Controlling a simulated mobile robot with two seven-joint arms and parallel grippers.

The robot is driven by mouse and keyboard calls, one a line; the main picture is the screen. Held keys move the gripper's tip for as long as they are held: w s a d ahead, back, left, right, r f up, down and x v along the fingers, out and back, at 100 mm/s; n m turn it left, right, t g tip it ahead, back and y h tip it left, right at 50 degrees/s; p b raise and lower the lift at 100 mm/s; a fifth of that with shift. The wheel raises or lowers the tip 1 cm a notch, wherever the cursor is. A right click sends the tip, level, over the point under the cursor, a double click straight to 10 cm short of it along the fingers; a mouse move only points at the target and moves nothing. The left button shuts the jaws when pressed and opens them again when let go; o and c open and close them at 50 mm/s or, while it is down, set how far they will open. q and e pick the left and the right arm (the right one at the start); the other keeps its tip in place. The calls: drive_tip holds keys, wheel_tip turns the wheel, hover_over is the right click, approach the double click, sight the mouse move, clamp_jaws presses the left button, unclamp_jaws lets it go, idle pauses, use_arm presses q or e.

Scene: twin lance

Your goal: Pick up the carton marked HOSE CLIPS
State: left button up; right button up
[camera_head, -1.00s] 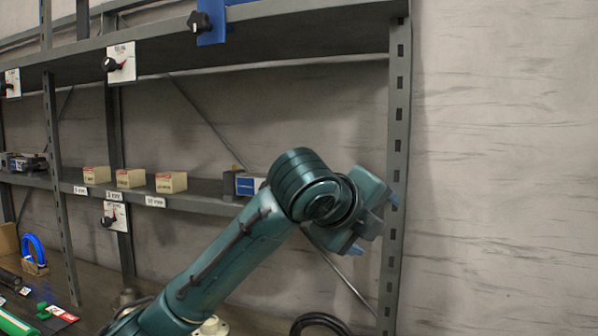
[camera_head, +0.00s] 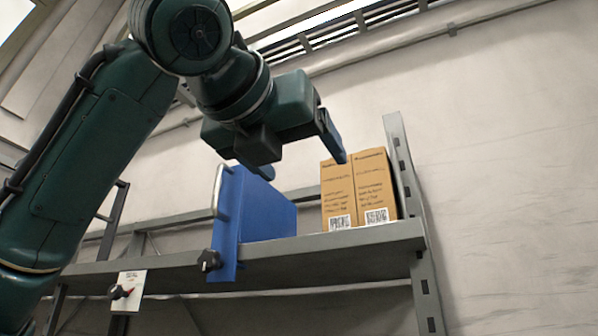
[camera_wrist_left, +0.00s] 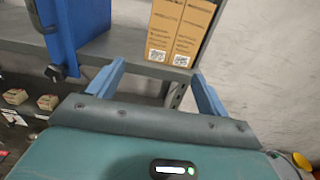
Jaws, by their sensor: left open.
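Two tall brown cartons, a left one (camera_head: 339,195) and a right one (camera_head: 375,190), stand upright side by side at the right end of the upper shelf. Each has a white code label low on its front. Their print is too small to read, so I cannot tell which is marked HOSE CLIPS. In the left wrist view the left carton (camera_wrist_left: 165,25) and right carton (camera_wrist_left: 193,30) are beyond the fingers. My left gripper (camera_head: 300,158) is open and empty, in front of the shelf; its blue fingers (camera_wrist_left: 158,72) also show in the wrist view. My right gripper is out of view.
A blue case (camera_head: 240,215) with a metal handle and black knob stands left of the cartons, with a gap between. The grey shelf (camera_head: 330,255) ends at an upright post (camera_head: 405,165) just right of the cartons. Small boxes (camera_wrist_left: 47,102) show lower left in the wrist view.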

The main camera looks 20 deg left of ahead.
sight(338, 206)
use_arm(q)
drive_tip(key=w+p, duration=0.3)
drive_tip(key=w, duration=1)
drive_tip(key=shift+w+d, duration=0.1)
drive_tip(key=shift+d, duration=0.1)
drive_tip(key=shift+c, duration=0.4)
drive_tip(key=c, duration=1.2)
